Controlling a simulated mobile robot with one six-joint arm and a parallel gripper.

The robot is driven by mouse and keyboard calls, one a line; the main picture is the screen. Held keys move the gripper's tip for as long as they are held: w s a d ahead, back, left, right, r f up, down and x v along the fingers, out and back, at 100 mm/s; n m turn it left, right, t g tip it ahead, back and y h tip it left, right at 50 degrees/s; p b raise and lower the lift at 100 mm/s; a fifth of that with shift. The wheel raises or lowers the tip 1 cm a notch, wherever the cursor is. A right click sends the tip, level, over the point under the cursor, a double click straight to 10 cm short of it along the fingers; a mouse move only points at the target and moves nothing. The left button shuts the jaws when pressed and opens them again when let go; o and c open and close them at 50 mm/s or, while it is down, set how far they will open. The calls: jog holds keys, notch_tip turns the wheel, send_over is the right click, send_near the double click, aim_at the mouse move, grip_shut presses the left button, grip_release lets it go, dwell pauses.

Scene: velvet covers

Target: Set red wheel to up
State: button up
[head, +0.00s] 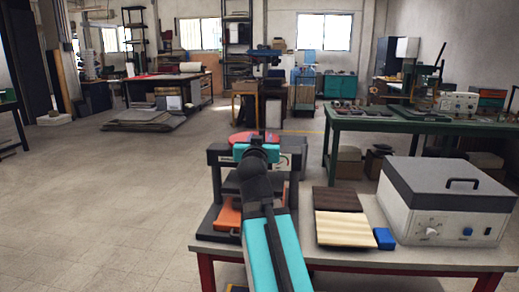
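The red wheel (239,138) lies flat on top of a small black-framed press that stands at the left of the near table. The press has dark plates and an orange part (228,216) low down. My teal and black arm reaches up from the bottom of the picture across the press. My gripper (258,141) is at the wheel in this view, overlapping its middle. Its fingers are hidden or too small to make out, so I cannot tell whether it touches the wheel. The arm hides the wheel's near middle and part of the press.
Right of the press on the near table (405,265) lie a dark brown board (337,199), a pale board (345,229), a blue block (384,239) and a large white box with a grey lid (446,200). A green bench stands behind. Open floor is at left.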

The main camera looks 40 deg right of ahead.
jog(key=shift+b+v, duration=1.5)
jog(key=shift+b, duration=0.45)
jog(key=shift+c, duration=0.2)
